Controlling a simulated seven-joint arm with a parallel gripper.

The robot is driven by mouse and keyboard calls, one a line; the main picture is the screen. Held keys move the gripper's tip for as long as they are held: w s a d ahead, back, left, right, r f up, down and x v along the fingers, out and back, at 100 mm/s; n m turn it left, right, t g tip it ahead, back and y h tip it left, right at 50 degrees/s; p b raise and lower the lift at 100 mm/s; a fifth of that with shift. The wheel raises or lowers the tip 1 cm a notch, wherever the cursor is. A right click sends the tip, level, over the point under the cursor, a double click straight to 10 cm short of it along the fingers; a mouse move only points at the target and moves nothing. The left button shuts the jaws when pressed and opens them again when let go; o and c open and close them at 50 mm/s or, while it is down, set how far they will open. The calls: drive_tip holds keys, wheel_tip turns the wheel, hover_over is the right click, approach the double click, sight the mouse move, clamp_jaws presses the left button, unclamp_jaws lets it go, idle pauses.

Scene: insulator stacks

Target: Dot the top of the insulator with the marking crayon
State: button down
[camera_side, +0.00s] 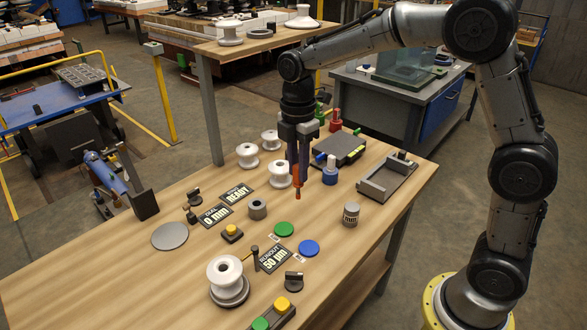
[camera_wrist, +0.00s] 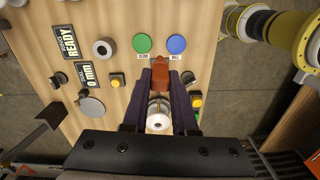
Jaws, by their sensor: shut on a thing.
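My gripper (camera_side: 297,172) points down over the table and is shut on a red marking crayon (camera_side: 296,186), whose tip points down above the wood. The crayon also shows between the fingers in the wrist view (camera_wrist: 160,76). The white spool-shaped insulator (camera_side: 224,272) stands upright on a grey round base (camera_side: 231,297) at the front left of the table. It also shows in the wrist view (camera_wrist: 158,122), partly framed by the fingers. The crayon is apart from it, up and to the right in the side view. No dot can be made out on its top.
A green disc (camera_side: 284,229), a blue disc (camera_side: 309,247) and a runout sign (camera_side: 274,259) lie near the insulator. A blue stand (camera_side: 330,172), grey tray (camera_side: 362,189) and small can (camera_side: 351,214) are to the right.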

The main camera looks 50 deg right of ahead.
drive_tip(key=a+r+n, duration=0.1)
drive_tip(key=a+r, duration=0.1)
drive_tip(key=a, duration=1.8)
drive_tip(key=shift+w+f, duration=0.25)
drive_tip(key=shift+f, duration=1.15)
drive_tip(key=shift+w+f, duration=0.2)
drive_tip(key=shift+f, duration=1.2)
drive_tip(key=shift+f, duration=0.65)
drive_tip(key=shift+r, duration=0.1)
wheel_tip(320, 180, up, 7)
